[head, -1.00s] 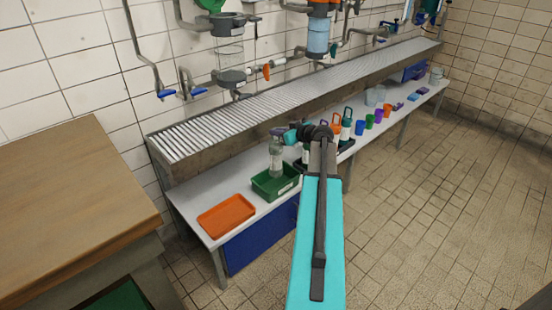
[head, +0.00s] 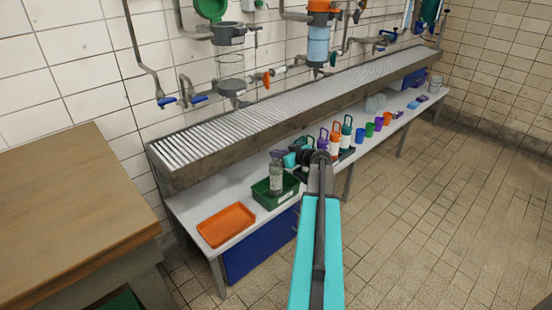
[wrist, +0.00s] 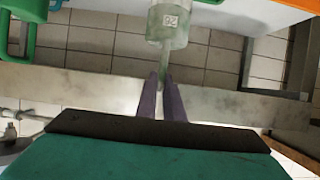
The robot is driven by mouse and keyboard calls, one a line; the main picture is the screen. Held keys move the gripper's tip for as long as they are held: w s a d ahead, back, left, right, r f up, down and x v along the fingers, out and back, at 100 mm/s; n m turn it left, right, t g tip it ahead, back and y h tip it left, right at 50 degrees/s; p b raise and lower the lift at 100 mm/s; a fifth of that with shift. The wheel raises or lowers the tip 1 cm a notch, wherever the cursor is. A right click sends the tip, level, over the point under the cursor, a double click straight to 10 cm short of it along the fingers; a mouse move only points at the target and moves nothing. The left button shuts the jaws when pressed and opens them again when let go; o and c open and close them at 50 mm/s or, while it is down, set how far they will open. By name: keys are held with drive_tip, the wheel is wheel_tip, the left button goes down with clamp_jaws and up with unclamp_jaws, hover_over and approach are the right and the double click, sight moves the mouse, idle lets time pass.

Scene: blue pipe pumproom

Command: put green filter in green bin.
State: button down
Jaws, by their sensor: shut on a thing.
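The green filter (head: 277,180) is a pale, greyish-green clear cylinder with a small label. In the head view it stands roughly upright, its lower part hidden by the front wall of the green bin (head: 272,203), so it appears to be inside. I cannot tell if its bottom touches the bin floor. My gripper (head: 281,157) is above the bin and shut on the thin top stem of the filter. In the wrist view, the two purple-grey fingers (wrist: 167,98) close around the stem, with the filter body (wrist: 168,22) beyond them.
An orange tray (head: 226,225) lies left of the bin on the white bench. Several bottles (head: 335,142) in a dark rack stand close to its right. A metal grated shelf (head: 270,100) runs behind. Above it is a clear housing (head: 231,64) with its green lid (head: 210,9) raised.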

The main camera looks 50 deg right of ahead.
drive_tip(key=shift+f, duration=0.75)
drive_tip(key=c, duration=1.9)
unclamp_jaws()
drive_tip(key=v, duration=1.2)
